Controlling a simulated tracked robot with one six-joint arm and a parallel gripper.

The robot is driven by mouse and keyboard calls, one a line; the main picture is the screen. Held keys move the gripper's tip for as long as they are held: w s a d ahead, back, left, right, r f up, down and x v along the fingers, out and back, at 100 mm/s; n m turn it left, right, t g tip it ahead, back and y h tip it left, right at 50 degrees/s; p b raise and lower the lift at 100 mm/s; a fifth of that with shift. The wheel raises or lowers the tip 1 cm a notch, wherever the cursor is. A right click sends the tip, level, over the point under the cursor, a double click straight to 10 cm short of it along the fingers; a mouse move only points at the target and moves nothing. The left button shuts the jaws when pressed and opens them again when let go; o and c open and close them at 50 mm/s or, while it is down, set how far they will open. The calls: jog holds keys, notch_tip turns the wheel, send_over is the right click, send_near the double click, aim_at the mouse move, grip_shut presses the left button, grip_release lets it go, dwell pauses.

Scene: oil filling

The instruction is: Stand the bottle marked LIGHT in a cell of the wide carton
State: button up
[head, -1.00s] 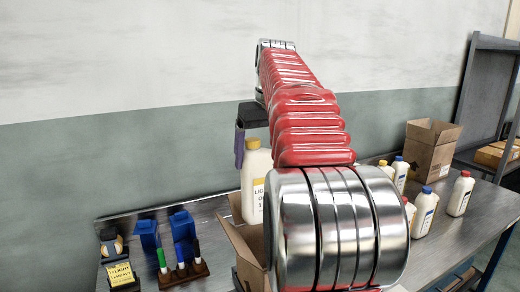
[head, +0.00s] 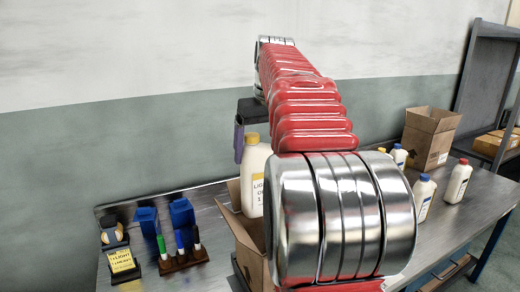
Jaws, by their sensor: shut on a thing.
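The bottle marked LIGHT (head: 258,188) is a white bottle with a yellow cap and a pale label. It is upright, left of my arm, and partly hidden by the arm's metal joint. My gripper (head: 250,132) is shut on it near the cap; one purple finger shows on the left. An open brown carton (head: 249,254), which looks like the wide one, stands on the bench below and around the bottle's lower part in the picture. Its cells and most of its inside are hidden by my arm. I cannot tell whether the bottle's base is inside it.
A yellow sign (head: 121,261), blue holders (head: 183,219) and a marker rack (head: 184,261) stand left of the carton. White bottles with blue (head: 424,199) and red (head: 458,183) caps stand right. Another open carton (head: 428,138) is at the back right, near a dark shelf (head: 487,75).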

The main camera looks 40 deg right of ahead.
jog(key=shift+f, duration=8.75)
jog(key=o, duration=1.2)
jog(key=shift+o, duration=1)
jog(key=shift+f, duration=0.1)
jog(key=v, duration=1.3)
jog(key=shift+s+r, duration=0.2)
jog(key=shift+r, duration=0.1)
